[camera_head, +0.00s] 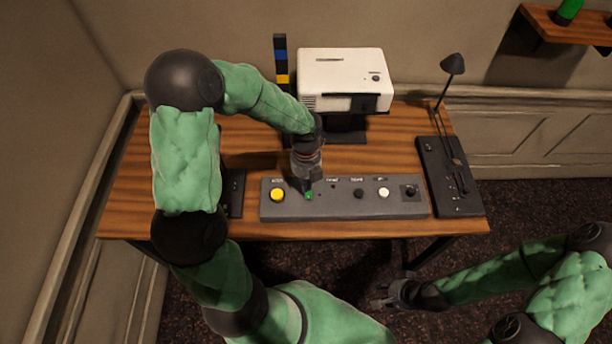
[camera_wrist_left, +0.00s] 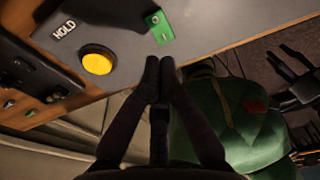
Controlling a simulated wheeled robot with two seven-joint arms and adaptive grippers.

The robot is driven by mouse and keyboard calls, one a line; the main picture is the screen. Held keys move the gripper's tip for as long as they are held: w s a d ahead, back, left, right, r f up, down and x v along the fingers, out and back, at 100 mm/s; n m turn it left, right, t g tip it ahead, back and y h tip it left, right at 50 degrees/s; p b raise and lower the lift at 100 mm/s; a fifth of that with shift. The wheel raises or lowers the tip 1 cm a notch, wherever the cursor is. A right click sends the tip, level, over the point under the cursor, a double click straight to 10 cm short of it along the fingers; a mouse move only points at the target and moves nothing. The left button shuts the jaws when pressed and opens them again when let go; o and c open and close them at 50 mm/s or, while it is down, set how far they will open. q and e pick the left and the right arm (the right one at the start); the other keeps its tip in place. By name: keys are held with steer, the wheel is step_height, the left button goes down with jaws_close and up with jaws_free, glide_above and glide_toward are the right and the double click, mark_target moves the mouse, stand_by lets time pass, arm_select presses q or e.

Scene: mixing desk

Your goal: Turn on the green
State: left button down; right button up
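The green switch (camera_head: 308,196) is a small green piece on the grey control panel (camera_head: 335,210), right of the yellow button. It also shows in the left wrist view as a green plate (camera_wrist_left: 160,27). My left gripper (camera_head: 306,187) is over the panel right at the switch. In the left wrist view its fingertips (camera_wrist_left: 160,63) are together and empty, just beside the green switch; whether they touch it cannot be told. My right gripper (camera_head: 380,292) hangs low in front of the desk, away from the panel, with its fingers spread and nothing between them.
Dark and white knobs (camera_head: 384,192) lie to the right. A white machine (camera_head: 345,75) stands behind the panel, and a black unit with a lamp (camera_head: 447,180) stands at the right.

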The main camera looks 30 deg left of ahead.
mark_target(306, 201)
arm_select(q)
steer(key=f, duration=0.2)
steer(key=f+b, duration=0.1)
steer(key=f, duration=0.1)
steer(key=shift+s+d, duration=0.15)
steer(key=shift+s, duration=0.05)
steer(key=shift+f, duration=0.1)
steer(key=shift+s+d+f+p, duration=0.15)
steer(key=shift+s+f+p, duration=0.15)
steer(key=shift+p, duration=0.35)
steer(key=shift+f, duration=0.15)
steer(key=shift+s, duration=0.1)
